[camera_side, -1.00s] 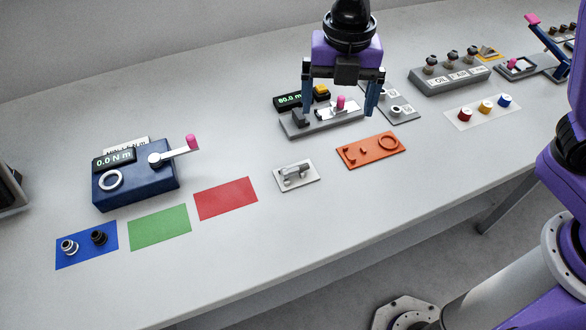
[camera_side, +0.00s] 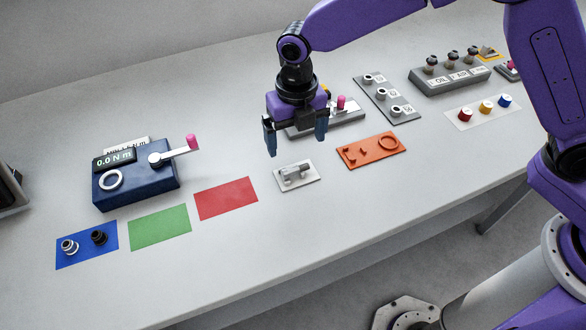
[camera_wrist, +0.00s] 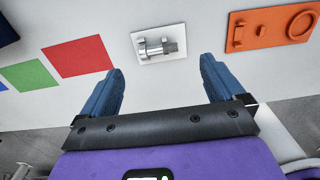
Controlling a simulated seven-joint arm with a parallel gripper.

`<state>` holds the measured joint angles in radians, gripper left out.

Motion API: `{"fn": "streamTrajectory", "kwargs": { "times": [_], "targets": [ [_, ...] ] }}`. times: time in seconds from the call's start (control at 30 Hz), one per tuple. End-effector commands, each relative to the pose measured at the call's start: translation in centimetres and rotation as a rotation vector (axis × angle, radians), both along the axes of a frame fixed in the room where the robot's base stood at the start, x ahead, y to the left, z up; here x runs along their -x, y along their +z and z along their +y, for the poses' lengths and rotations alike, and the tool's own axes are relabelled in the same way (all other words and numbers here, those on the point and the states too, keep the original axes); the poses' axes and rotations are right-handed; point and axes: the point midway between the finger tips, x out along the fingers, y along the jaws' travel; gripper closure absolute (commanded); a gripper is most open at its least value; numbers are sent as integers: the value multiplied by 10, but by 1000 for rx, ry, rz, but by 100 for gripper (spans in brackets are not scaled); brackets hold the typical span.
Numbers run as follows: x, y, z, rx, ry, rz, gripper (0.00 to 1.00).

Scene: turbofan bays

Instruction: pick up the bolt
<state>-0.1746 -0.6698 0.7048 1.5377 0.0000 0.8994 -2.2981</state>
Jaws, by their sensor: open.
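The bolt (camera_side: 296,172) is a silvery-grey piece lying on its side on a small white plate (camera_side: 311,183). In the wrist view the bolt (camera_wrist: 155,48) lies on the plate (camera_wrist: 178,34), beyond the fingertips and between their lines, with its darker grey end to the right. My gripper (camera_side: 296,146) is open and empty above the table, just behind the plate in the side view and apart from the bolt. In the wrist view both blue fingers of my gripper (camera_wrist: 161,68) stand wide apart.
An orange tray (camera_side: 360,161) with shaped recesses is right of the plate. Red (camera_side: 226,198), green (camera_side: 160,228) and blue (camera_side: 72,258) mats lie left. A blue torque tester (camera_side: 140,185) stands at the left. A grey fixture with a pink knob (camera_side: 341,102) is close behind my gripper.

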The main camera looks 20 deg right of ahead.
Motion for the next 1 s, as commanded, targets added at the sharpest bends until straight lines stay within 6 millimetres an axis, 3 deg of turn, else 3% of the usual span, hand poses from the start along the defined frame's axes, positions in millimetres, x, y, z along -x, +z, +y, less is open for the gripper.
{"fn": "streamTrajectory", "kwargs": {
  "times": [0.1, 0.37, 0.63, 1.0],
  "targets": [
    [0, -16, 0, 2, 0, 1, 4],
    [2, -32, 0, 2, -1, 1, 4],
    [7, -69, 2, 3, -1, 2, 4],
    [6, -77, 3, 0, -1, 0, 7]
  ]
}}
